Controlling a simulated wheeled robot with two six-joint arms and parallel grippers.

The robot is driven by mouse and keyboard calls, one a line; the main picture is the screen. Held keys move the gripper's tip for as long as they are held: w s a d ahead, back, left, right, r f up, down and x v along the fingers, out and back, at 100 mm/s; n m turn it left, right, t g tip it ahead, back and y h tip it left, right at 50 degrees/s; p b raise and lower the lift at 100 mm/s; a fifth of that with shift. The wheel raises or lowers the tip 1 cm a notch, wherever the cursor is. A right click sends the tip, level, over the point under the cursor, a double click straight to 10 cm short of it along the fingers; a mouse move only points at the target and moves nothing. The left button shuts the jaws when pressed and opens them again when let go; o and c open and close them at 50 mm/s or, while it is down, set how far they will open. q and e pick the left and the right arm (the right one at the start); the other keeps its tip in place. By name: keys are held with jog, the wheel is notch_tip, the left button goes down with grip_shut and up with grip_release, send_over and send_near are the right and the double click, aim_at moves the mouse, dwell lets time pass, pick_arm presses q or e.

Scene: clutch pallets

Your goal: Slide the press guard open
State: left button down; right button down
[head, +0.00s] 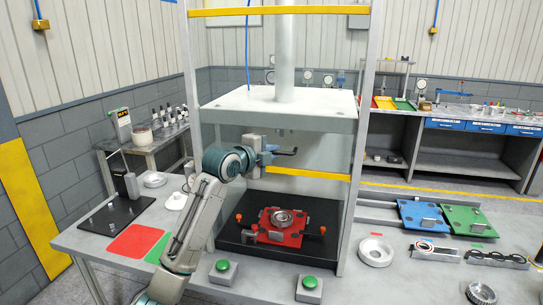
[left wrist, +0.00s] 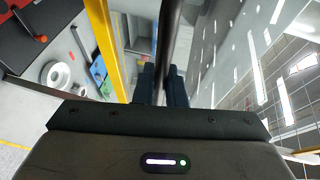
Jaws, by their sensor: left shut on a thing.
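The press guard is a clear panel with a yellow lower bar (head: 308,173) and a yellow upper bar (head: 225,12), in front of the press (head: 280,108). The lower bar hangs above the black press bed (head: 232,238), leaving a gap beneath it. My left gripper (head: 268,151) is at the guard's front, shut on the dark handle (head: 288,151). In the left wrist view the fingers (left wrist: 161,85) close around this dark bar (left wrist: 169,35), and a yellow guard edge (left wrist: 104,40) runs beside it. My forearm hides part of the guard's left side. My right gripper is out of view.
A red pallet (head: 280,237) with a round metal part sits on the press bed below the guard. Two green buttons (head: 222,266) (head: 309,283) stand at the table's front. Blue (head: 423,217) and green (head: 473,220) pallets lie to the right. Grey posts flank the guard.

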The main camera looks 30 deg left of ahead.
pick_arm(q)
jog(key=c, duration=1.5)
grip_release()
jog(key=shift+s+a, duration=0.1)
jog(key=shift+s, duration=0.15)
jog(key=b+v, duration=0.5)
jog(key=v, duration=0.5)
jog(key=shift+s, duration=0.15)
